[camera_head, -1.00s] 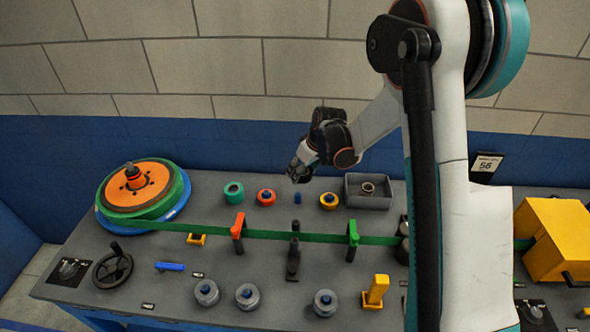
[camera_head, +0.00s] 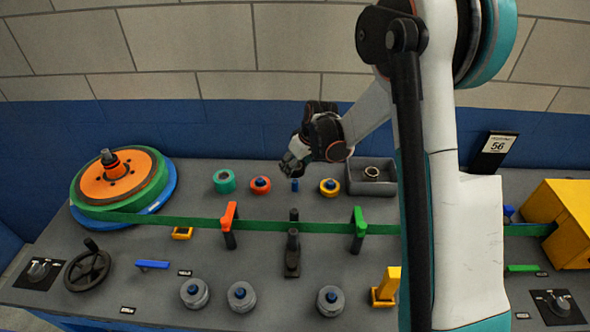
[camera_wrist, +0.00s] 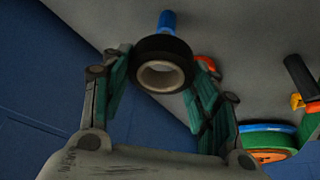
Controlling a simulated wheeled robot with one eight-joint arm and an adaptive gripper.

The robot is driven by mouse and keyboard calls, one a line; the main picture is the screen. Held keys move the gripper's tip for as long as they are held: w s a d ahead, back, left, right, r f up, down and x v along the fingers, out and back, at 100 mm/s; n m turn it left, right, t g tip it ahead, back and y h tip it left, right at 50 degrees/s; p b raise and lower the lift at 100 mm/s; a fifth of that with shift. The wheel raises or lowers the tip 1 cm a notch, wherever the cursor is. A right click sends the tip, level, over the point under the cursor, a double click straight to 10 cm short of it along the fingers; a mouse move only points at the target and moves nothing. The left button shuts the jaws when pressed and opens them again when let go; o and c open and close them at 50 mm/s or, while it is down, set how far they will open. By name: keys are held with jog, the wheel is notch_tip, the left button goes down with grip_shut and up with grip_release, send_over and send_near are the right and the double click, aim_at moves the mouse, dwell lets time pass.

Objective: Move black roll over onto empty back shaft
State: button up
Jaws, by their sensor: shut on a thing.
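My gripper (camera_wrist: 160,75) is shut on the black roll (camera_wrist: 140,60), a black ring with a pale core, held between its two fingers in the wrist view. The blue empty back shaft (camera_wrist: 167,21) shows just beyond the roll's rim there. I cannot make out the roll in the head view. Whether the roll touches the shaft cannot be told.
A teal roll (camera_head: 224,181) stands at the left of the back row. A grey bin (camera_head: 357,187) with a ring in it is at the right. A green belt (camera_head: 185,222) crosses in front, past red (camera_head: 229,217) and green (camera_head: 358,222) guides.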

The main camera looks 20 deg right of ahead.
aim_at(296, 181)
jog(key=shift+f, duration=0.25)
jog(key=shift+f+b, duration=0.8)
jog(key=shift+f, duration=0.5)
jog(key=shift+f+b, duration=0.15)
jog(key=shift+b, duration=0.2)
jog(key=shift+f+b, duration=0.3)
jog(key=shift+f, duration=0.05)
jog(key=shift+f+b, duration=0.4)
jog(key=shift+f, duration=0.1)
jog(key=shift+f+b, duration=1.4)
jog(key=shift+f, duration=0.2)
jog(key=o, duration=1.2)
jog(key=shift+c, duration=0.2)
